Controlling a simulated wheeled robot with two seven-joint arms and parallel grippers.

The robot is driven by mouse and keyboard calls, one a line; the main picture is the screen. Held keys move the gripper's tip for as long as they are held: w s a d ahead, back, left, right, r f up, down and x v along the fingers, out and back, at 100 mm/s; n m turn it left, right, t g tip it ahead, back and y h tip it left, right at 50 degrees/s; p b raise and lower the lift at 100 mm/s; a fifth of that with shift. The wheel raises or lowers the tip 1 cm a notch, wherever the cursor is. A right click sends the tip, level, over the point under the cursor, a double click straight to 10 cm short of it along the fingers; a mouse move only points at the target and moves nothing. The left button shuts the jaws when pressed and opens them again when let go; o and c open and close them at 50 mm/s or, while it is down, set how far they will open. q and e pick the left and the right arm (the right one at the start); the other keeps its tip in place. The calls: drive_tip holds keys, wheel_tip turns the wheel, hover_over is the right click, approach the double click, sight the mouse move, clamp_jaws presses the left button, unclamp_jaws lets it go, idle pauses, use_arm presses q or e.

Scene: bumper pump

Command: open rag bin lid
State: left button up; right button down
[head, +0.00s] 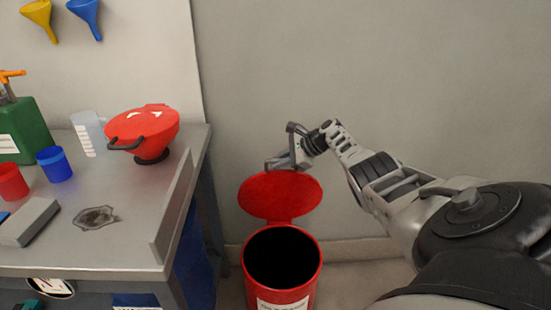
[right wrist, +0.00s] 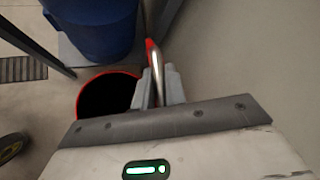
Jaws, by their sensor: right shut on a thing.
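The red rag bin (head: 282,262) stands on the floor right of the workbench, with a white label on its front and a dark inside. Its round red lid (head: 280,196) is raised about upright at the back of the opening. My right gripper (head: 280,163) is at the lid's top edge, shut on the lid. In the right wrist view the gripper's fingers (right wrist: 160,88) close around the lid (right wrist: 151,57), seen edge-on, and the open bin (right wrist: 107,97) shows to their left. My left gripper is not in view.
The metal workbench (head: 170,235) has a raised right edge near the bin. A blue drum (right wrist: 95,25) stands under the bench. The wall is close behind.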

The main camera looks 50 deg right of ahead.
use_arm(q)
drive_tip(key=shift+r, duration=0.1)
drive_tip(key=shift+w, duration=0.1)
use_arm(e)
drive_tip(key=c, duration=1.5)
unclamp_jaws()
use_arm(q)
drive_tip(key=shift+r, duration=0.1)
use_arm(e)
drive_tip(key=shift+o, duration=0.2)
drive_tip(key=shift+r, duration=0.1)
